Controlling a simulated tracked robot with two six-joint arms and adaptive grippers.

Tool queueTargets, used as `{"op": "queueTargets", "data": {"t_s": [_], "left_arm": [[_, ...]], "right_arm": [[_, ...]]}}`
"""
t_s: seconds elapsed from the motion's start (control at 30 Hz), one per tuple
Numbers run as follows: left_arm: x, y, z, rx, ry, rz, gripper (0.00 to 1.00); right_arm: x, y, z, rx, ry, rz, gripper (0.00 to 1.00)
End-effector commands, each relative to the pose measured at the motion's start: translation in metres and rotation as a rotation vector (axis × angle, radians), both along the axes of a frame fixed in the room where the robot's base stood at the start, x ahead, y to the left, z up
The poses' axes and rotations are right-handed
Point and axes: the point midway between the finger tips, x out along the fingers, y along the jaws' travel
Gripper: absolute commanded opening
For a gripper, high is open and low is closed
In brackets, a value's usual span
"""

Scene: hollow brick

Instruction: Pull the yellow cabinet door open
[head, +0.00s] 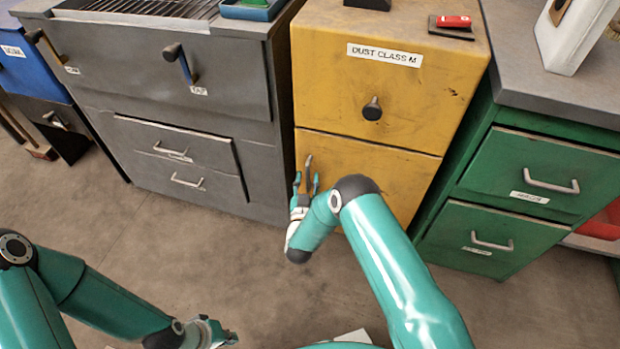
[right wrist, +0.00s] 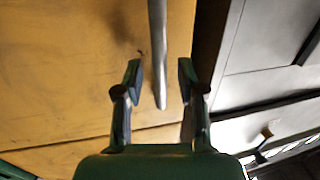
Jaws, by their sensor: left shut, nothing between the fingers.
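The yellow cabinet (head: 345,70) stands at the back centre, with its lower door (head: 390,175) below a seam. A vertical metal handle (head: 308,163) is at the door's left edge; the handle (right wrist: 157,45) also shows in the right wrist view. My right gripper (head: 306,181) is at the handle's lower part. In the right wrist view, my right gripper (right wrist: 160,72) is open, with one finger on each side of the handle and visible gaps. The door looks closed. My left gripper (head: 220,334) is shut and empty, low over the floor, away from the cabinet.
A grey cabinet (head: 190,120) stands left of the yellow one, a green drawer cabinet (head: 520,185) right. The yellow cabinet's upper front has a dark knob (head: 372,109). A red object (head: 453,21) lies on top. Bare floor (head: 150,235) lies in front.

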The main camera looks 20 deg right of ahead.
Motion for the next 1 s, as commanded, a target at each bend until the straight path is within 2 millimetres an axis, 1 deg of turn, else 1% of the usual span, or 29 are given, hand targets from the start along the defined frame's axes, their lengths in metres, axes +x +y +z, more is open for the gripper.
{"op": "queueTargets", "data": {"t_s": [0.03, 0.13, 0.43, 0.47, 0.5, 0.67, 0.7, 0.97, 1.0], "left_arm": [[0.0, 0.0, -0.002, 0.0, 0.0, 0.0, 0.0], [0.0, 0.0, -0.003, 0.0, 0.0, 0.0, 0.0], [0.0, 0.0, -0.002, 0.0, 0.0, 0.0, 0.0], [0.0, 0.0, -0.002, 0.0, 0.0, 0.0, 0.0], [0.0, 0.0, -0.002, 0.0, 0.0, 0.0, 0.0], [0.0, 0.0, -0.002, 0.0, 0.0, 0.0, 0.0], [0.0, 0.0, -0.002, 0.0, 0.0, 0.0, 0.0], [0.0, 0.0, -0.002, 0.0, 0.0, 0.0, 0.0], [0.0, 0.001, -0.002, 0.0, 0.0, 0.003, 0.0]], "right_arm": [[0.005, -0.002, 0.0, 0.0, -0.001, -0.001, 0.39], [0.009, -0.005, 0.0, 0.0, -0.001, 0.0, 0.39], [0.011, -0.006, 0.0, 0.0, 0.0, -0.001, 0.39], [0.011, -0.006, 0.0, 0.0, 0.0, -0.001, 0.36], [0.011, -0.006, 0.0, 0.0, 0.0, -0.001, 0.29], [0.011, -0.006, 0.0, 0.0, 0.0, -0.001, 0.03], [0.011, -0.006, 0.0, 0.0, 0.0, -0.001, 0.0], [0.011, -0.006, 0.0, 0.0, 0.0, -0.003, 0.0], [0.01, -0.017, 0.0, 0.0, 0.001, -0.007, 0.0]]}}
